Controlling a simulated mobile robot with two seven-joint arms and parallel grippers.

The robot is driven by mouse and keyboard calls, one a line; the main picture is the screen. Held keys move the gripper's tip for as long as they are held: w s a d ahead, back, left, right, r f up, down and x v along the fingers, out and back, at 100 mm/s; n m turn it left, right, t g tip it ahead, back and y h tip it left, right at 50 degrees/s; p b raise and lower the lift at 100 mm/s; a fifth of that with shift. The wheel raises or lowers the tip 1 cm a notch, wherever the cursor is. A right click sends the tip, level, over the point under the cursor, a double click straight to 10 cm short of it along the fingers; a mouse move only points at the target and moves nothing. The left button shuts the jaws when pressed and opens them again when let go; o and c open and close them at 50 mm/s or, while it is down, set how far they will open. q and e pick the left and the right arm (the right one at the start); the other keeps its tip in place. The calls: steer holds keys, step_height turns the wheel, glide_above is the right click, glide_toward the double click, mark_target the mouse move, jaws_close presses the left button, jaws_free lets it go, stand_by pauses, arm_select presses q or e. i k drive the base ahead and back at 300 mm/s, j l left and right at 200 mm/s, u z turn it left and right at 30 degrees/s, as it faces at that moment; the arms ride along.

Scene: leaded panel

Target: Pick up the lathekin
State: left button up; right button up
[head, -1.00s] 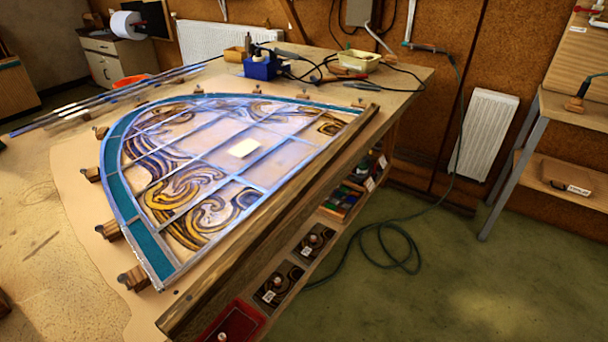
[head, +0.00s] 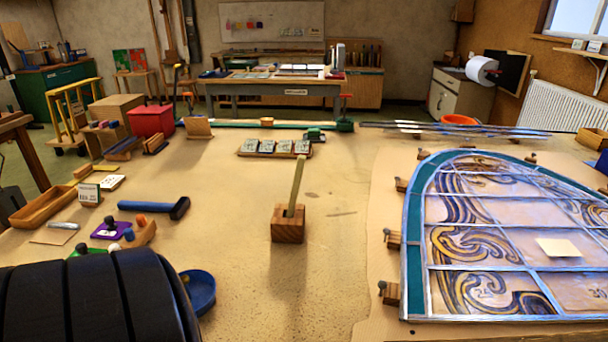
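The lathekin (head: 297,184) looks like a pale, flat greenish-wood stick. It stands nearly upright, leaning slightly right, with its lower end in a slot in a small wooden block (head: 288,230) on the bench. The lower end is hidden in the block. Neither of my grippers is in view; only a dark, ribbed part, probably of my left arm, shows at the bottom left corner.
The leaded panel (head: 412,250) lies at the right, held by small wooden blocks. A hammer (head: 155,207) and wooden tray (head: 43,208) lie left. A tray of small cards (head: 275,148) sits behind the lathekin. The bench right around the block is clear.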

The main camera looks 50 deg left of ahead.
mark_target(300, 163)
steer(key=u, duration=1.8)
